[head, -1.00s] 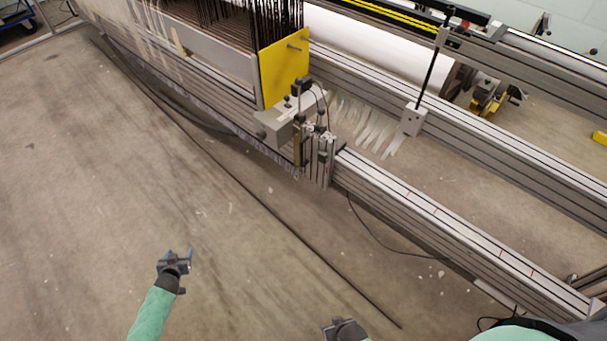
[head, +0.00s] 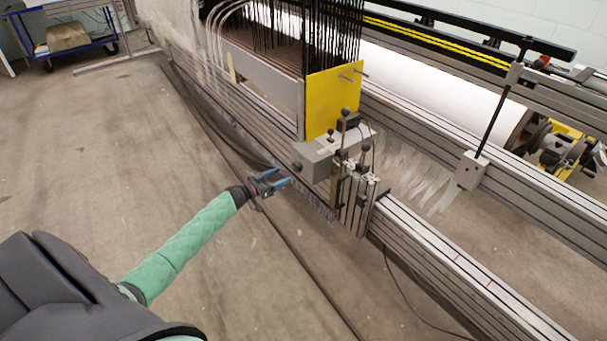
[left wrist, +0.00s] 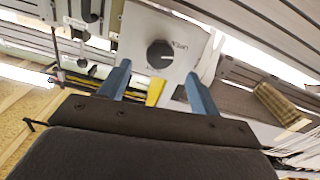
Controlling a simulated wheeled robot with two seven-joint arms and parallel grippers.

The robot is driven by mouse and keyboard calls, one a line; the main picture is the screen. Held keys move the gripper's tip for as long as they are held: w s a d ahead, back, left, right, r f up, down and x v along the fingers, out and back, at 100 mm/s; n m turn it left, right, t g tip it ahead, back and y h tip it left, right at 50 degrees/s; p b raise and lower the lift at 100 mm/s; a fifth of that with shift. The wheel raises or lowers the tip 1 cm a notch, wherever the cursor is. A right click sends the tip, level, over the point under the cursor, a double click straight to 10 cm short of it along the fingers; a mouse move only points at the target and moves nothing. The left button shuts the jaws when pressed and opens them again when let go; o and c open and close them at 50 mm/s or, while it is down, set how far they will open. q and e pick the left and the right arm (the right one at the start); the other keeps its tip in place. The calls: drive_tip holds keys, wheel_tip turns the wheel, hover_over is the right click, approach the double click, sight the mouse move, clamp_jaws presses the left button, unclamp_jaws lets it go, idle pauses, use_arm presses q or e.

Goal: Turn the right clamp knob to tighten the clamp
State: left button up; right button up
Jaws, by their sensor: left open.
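A grey clamp box (head: 318,154) is mounted on the loom's rail beside the yellow plate. Its round black knob (head: 297,165) sticks out on the side facing my left gripper. In the left wrist view the knob (left wrist: 160,54) shows face-on with a pale pointer line and small lettering beside it. My left gripper (head: 286,177) has its blue fingers spread, just short of the knob and apart from it. In the left wrist view the knob appears between and beyond the fingertips (left wrist: 156,72). Nothing is between the fingers. My right gripper is out of view.
The yellow plate (head: 333,100) and upright black-knobbed posts (head: 346,114) stand close to the clamp box. A long metal rail (head: 450,262) runs to the lower right. A dark cable (head: 318,286) lies on the open floor. A blue cart (head: 75,45) stands far left.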

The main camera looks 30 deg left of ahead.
sight(295, 169)
use_arm(q)
drive_tip(key=shift+x, duration=3.35)
drive_tip(key=c, duration=1)
